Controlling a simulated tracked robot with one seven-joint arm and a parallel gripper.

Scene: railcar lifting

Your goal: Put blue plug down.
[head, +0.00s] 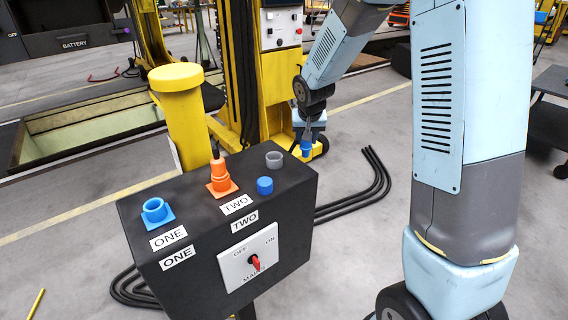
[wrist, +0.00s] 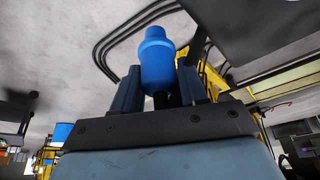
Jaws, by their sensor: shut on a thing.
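My gripper (head: 307,130) is shut on the blue plug (head: 306,147). In the wrist view the blue plug (wrist: 157,57) sticks out between the two dark fingers of my gripper (wrist: 155,90). In the head view the plug hangs in the air beyond the right side of the black control box (head: 190,217). It looks clear of any surface, with the floor behind it.
On the box top are a blue socket (head: 156,211) by label ONE, an orange plug (head: 220,176) by label TWO, a grey ring (head: 274,159) and a small blue cylinder (head: 265,186). A yellow post (head: 182,115) stands behind. Black cables (head: 368,185) lie on the floor.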

